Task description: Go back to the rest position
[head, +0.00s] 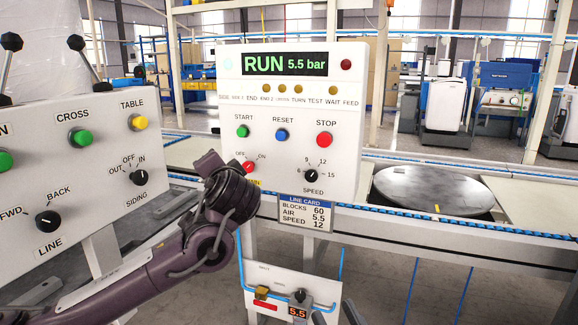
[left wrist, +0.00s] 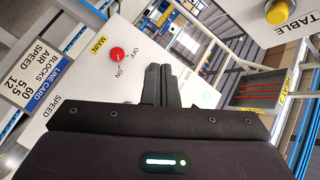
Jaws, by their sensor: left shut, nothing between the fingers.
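My left arm comes in from the lower left in the head view, and its dark wrist (head: 230,190) stands before the lower left of the white run panel (head: 345,75). In the left wrist view my left gripper (left wrist: 161,70) has its two dark fingers together, with nothing between them. The red main OFF/ON knob (left wrist: 117,54) is beside the fingertips in that picture, with a gap between them. It also shows in the head view (head: 248,167), just above and right of the wrist. Dark shapes at the bottom edge of the head view are too cut off to identify as my right gripper.
A grey panel (head: 85,215) with levers, buttons and a siding knob stands close at left. A conveyor with a round turntable (head: 432,190) runs along the right. A small lower panel (head: 275,277) has a regulator reading 5.5. The display reads RUN 5.5 bar.

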